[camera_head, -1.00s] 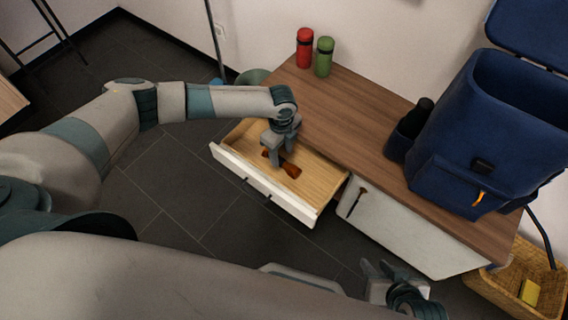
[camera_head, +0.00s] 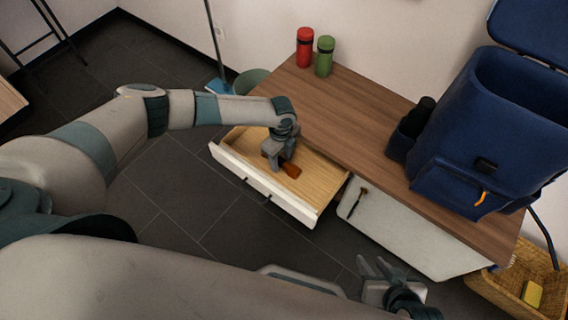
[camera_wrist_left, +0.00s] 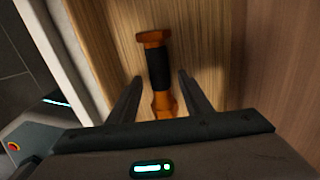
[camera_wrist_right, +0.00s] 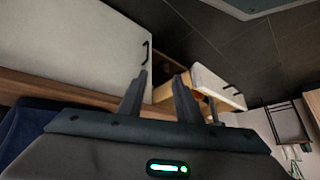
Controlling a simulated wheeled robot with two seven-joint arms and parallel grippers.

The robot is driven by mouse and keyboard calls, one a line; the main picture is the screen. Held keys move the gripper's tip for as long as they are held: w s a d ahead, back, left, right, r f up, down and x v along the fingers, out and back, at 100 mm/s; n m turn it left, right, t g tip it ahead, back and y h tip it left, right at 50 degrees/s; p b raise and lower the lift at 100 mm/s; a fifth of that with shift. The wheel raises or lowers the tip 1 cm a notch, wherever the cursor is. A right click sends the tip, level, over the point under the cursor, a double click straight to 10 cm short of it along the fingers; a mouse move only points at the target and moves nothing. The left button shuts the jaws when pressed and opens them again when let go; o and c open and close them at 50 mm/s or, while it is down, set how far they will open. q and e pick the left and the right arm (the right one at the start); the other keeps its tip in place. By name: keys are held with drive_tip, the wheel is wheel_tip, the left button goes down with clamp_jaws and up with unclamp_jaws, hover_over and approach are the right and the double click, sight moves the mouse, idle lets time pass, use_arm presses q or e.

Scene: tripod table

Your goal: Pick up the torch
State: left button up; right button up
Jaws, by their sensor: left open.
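The torch (camera_head: 291,170) is orange with a black grip and lies in the open wooden drawer (camera_head: 322,185). My left gripper (camera_head: 272,163) is down in the drawer over the torch and hides part of it in the head view. In the left wrist view the torch (camera_wrist_left: 158,68) lies lengthwise between the two open fingers of the left gripper (camera_wrist_left: 160,92), with a gap on each side. My right gripper (camera_head: 371,268) is low in front of the cabinet, away from the torch. Its fingers stand apart with nothing between them in the right wrist view (camera_wrist_right: 161,90).
The drawer's white front (camera_head: 262,184) and the wooden tabletop (camera_head: 345,113) border the left gripper. On the table stand a red bottle (camera_head: 304,48), a green bottle (camera_head: 324,57) and a blue backpack (camera_head: 450,150). A wicker basket (camera_head: 510,292) is at the right.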

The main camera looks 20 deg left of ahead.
sight(282, 160)
use_arm(q)
clamp_jaws()
use_arm(e)
drive_tip(key=shift+w+d, duration=0.1)
drive_tip(key=shift+w, duration=0.3)
use_arm(q)
drive_tip(key=shift+r, duration=0.15)
